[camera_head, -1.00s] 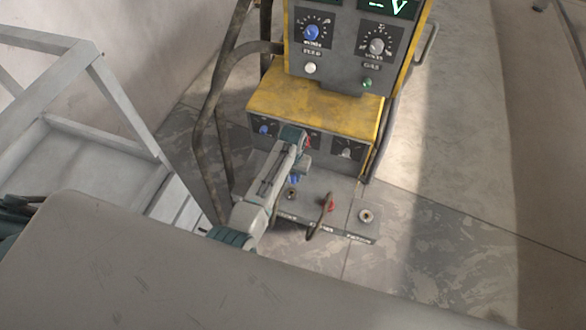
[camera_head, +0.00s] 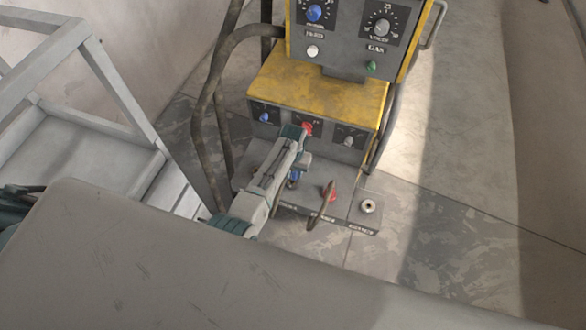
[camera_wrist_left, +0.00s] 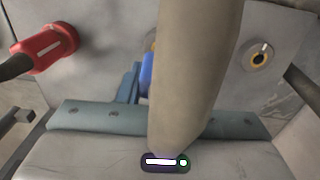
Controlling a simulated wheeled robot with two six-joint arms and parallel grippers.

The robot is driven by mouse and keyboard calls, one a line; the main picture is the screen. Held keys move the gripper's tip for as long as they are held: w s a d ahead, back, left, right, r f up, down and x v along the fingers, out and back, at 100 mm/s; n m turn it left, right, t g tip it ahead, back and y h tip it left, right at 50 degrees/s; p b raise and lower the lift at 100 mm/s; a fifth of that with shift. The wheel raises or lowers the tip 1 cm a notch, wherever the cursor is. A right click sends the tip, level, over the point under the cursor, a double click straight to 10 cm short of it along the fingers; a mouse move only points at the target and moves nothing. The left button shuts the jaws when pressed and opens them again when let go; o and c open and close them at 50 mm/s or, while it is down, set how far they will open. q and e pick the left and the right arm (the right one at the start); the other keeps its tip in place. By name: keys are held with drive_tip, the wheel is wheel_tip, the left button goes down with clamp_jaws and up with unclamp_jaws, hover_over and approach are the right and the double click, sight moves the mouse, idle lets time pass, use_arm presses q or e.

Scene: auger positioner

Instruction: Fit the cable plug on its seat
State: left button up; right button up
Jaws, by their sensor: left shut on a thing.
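My left gripper (camera_head: 299,167) points down over the left part of the grey ledge (camera_head: 349,219) at the foot of the machine. It is shut on a small blue plug (camera_head: 294,176). In the wrist view the blue plug (camera_wrist_left: 147,75) is mostly hidden behind a broad beige shape. I cannot tell whether the plug touches the ledge. The seat under it is hidden in the head view. A red plug (camera_head: 329,192) with a brown cable stands mid-ledge; it also shows in the wrist view (camera_wrist_left: 48,50). A bare round seat (camera_head: 368,206) is at the ledge's right.
The yellow and grey machine (camera_head: 320,92) rises behind the ledge, with knobs on its panels. A bent dark tube frame (camera_head: 203,110) stands at its left. A pale metal frame (camera_head: 120,90) is further left. The floor right of the ledge is clear.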

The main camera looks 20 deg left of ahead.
sight(293, 175)
use_arm(q)
drive_tip(key=shift+f, duration=0.25)
idle(0.5)
drive_tip(key=shift+r, duration=0.1)
idle(0.7)
drive_tip(key=shift+p, duration=0.8)
idle(0.3)
drive_tip(key=shift+f, duration=0.35)
drive_tip(key=shift+f+b, duration=0.95)
drive_tip(key=shift+f, duration=0.3)
drive_tip(key=o, duration=1.2)
drive_tip(key=shift+r, duration=0.1)
drive_tip(key=shift+c, duration=0.2)
